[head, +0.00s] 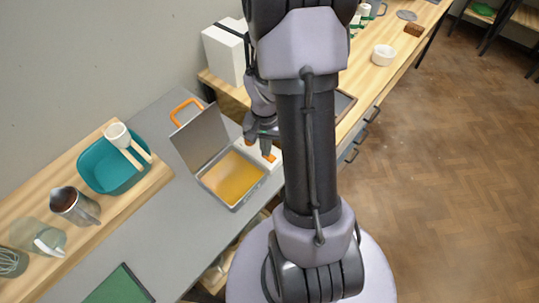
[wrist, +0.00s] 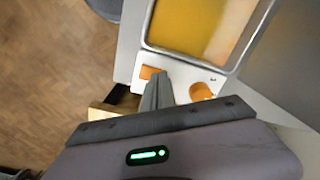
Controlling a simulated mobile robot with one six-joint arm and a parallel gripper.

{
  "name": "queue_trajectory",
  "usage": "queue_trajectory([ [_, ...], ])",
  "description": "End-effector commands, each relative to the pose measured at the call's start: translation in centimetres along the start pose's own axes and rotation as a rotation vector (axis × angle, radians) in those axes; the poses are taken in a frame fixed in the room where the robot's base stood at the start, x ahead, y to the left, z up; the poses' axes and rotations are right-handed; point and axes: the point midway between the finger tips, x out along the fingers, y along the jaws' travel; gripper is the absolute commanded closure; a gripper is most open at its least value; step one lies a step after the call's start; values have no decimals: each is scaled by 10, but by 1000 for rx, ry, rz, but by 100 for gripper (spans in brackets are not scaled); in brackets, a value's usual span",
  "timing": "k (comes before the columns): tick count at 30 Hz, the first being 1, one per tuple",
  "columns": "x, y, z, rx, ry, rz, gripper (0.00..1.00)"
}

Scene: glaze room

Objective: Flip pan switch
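The pan (head: 232,180) is a shallow grey square tray with a yellow-orange inside and a raised grey lid (head: 203,137) with an orange handle. It also shows in the wrist view (wrist: 205,25). A white panel (wrist: 182,75) runs along its edge. On it are an orange switch (wrist: 148,72) and a round orange knob (wrist: 201,92). My gripper (head: 262,143) is over the panel in the head view. In the wrist view its fingers (wrist: 158,80) are together, with nothing seen between them, beside the switch. I cannot tell whether they touch it.
A teal basin (head: 112,172) and a metal pitcher (head: 76,206) stand on a wooden board at left. A white box (head: 226,52) stands behind the pan. A white round dish (head: 383,55) is on the far counter. Open floor (head: 450,170) lies at right.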

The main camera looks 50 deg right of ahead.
Motion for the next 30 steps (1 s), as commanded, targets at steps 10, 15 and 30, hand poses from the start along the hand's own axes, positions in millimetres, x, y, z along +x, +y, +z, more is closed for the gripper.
queue_trajectory([
  [10,-33,0,0,0,0,0,100],
  [15,-53,0,0,1,0,0,100],
  [30,-70,0,0,0,-1,0,100],
])
